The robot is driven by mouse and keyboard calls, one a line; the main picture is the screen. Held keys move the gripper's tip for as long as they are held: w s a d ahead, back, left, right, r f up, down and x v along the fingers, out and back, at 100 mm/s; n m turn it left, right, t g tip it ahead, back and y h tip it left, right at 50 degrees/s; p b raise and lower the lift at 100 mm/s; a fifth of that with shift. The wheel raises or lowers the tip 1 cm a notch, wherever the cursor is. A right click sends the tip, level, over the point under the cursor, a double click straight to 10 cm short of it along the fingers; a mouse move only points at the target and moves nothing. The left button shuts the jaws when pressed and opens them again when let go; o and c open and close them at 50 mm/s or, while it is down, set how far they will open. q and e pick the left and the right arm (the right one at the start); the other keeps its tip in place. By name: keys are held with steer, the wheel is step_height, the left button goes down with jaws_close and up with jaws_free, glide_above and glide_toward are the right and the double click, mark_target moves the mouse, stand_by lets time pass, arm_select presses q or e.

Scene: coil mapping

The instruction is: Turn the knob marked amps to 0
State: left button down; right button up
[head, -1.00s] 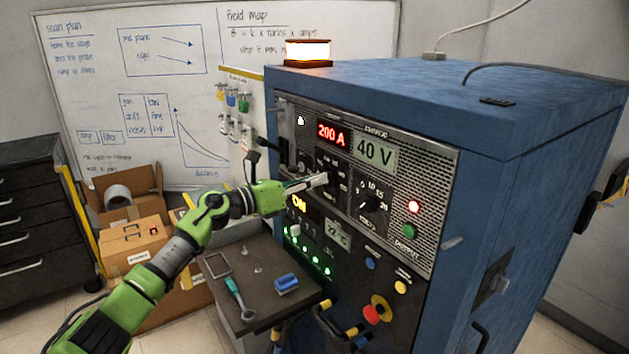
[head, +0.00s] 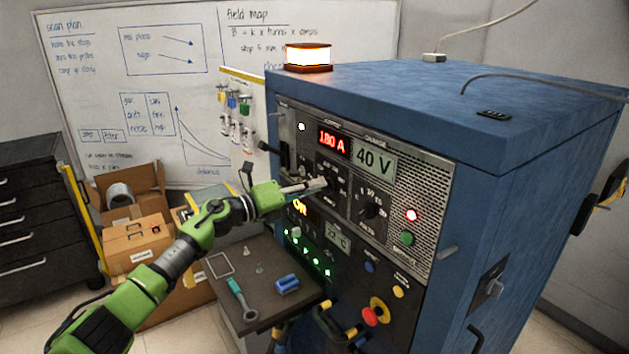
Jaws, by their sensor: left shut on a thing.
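The power supply panel (head: 425,212) is on the front of a blue cabinet (head: 535,185). A red display (head: 334,144) at its upper left reads 180 A; a display (head: 374,162) beside it reads 40 V. My left gripper (head: 322,185) is shut on a dark knob (head: 331,188) below the red display; the fingers hide part of it and its scale. A second black knob (head: 370,210) sits to the right, below the 40 V display, apart from the gripper. My right gripper is not in view.
A small table (head: 242,322) in front of the cabinet holds a blue block (head: 287,284) and a teal-handled tool (head: 241,300). Cardboard boxes (head: 135,240) stand at the left. A lit beacon (head: 307,57) is on the cabinet top. A red knob on yellow (head: 378,311) sits low on the panel.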

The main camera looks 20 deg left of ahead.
arm_select(q)
steer(key=shift+w+a+f+n+p, duration=0.15)
steer(key=shift+n+p, duration=0.9)
steer(key=shift+n, duration=0.9)
steer(key=shift+s+d+f+n+p, duration=0.1)
steer(key=shift+n+p, duration=0.95)
steer(key=shift+n, duration=0.9)
steer(key=shift+f, duration=0.1)
steer(key=c, duration=2.1)
jaws_free()
steer(key=shift+a, duration=0.1)
steer(key=shift+c, duration=0.2)
steer(key=v, duration=1.2)
steer(key=shift+w, duration=0.1)
